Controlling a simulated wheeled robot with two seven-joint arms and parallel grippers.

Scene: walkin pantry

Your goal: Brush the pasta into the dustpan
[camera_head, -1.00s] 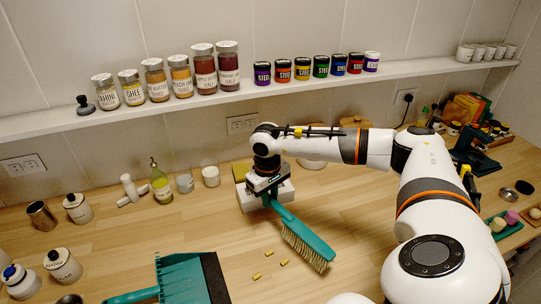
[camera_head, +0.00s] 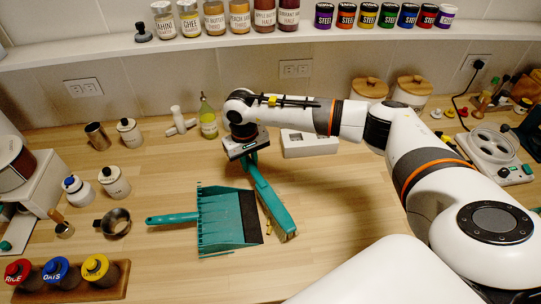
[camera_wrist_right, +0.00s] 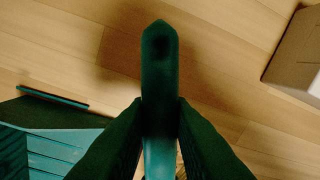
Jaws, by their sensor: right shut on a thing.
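My right gripper (camera_head: 250,158) is shut on the teal brush (camera_head: 268,195) and points it down at the counter. The brush slants toward the front right, its pale bristles low at the counter, just right of the dustpan's dark lip. The teal dustpan (camera_head: 222,222) lies flat with its handle to the left. A yellowish bit of pasta (camera_head: 268,227) shows between the brush and the lip; other pieces are hidden. In the right wrist view the brush handle (camera_wrist_right: 160,65) sits between the dark fingers (camera_wrist_right: 158,125), with the dustpan (camera_wrist_right: 60,145) at lower left. My left gripper is not in view.
A white box (camera_head: 310,146) stands behind the brush; it also shows in the right wrist view (camera_wrist_right: 298,55). A metal cup (camera_head: 116,222) and a rack of capped jars (camera_head: 68,278) are left of the dustpan. The counter right of the brush is clear.

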